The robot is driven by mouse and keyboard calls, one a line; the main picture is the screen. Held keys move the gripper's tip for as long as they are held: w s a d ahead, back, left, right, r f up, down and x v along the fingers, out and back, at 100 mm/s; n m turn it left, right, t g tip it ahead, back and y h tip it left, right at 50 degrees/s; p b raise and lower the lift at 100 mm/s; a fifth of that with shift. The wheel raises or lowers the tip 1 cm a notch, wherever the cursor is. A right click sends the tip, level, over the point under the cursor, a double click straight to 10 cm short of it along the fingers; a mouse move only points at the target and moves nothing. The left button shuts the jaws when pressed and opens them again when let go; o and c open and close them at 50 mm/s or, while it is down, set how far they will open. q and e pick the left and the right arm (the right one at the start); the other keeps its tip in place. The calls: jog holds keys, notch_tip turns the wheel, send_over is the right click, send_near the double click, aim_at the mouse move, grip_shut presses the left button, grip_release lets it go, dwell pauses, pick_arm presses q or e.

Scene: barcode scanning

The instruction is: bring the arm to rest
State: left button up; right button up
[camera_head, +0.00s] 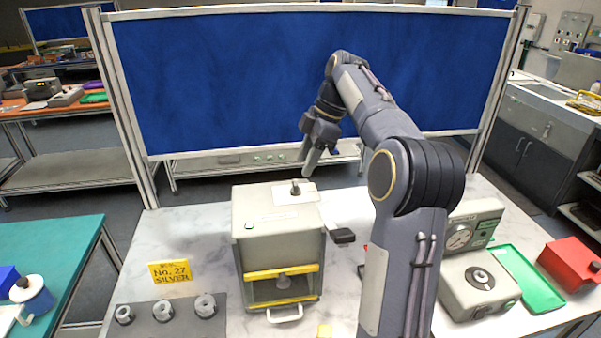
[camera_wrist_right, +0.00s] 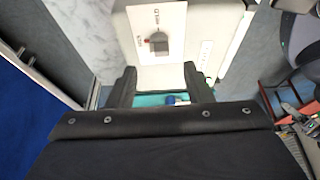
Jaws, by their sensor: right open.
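My right arm rises from the bottom of the head view and bends over the table. Its gripper (camera_head: 312,160) hangs just behind and above the grey box-shaped device (camera_head: 262,230), near the switch on its top. In the right wrist view the two dark fingers (camera_wrist_right: 158,90) are spread apart with nothing between them. Beyond them the device top shows a white plate with a selector switch (camera_wrist_right: 156,38). The fingers look clear of the switch, though the exact gap is hard to judge. My left gripper is not in view.
The marble table (camera_head: 190,225) also holds a yellow sign (camera_head: 170,271), a dark plate with several metal rings (camera_head: 163,312), a grey dial instrument (camera_head: 478,290), a green tray (camera_head: 528,280) and a red box (camera_head: 570,264). A blue partition (camera_head: 230,80) stands behind.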

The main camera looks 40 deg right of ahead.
jog(key=shift+v, duration=1.1)
jog(key=shift+a, duration=0.1)
jog(key=s+a+f+m+t+b, duration=0.2)
jog(key=s+a+f+m, duration=0.5)
jog(key=s+a+f, duration=0.2)
jog(key=s+a+f+m+t+b, duration=0.1)
jog(key=s+a+f+m+b, duration=0.1)
jog(key=s+a+f+m, duration=0.5)
jog(key=s+a+f, duration=0.3)
jog(key=s+a, duration=0.4)
jog(key=shift+s+t, duration=0.4)
jog(key=shift+f, duration=0.1)
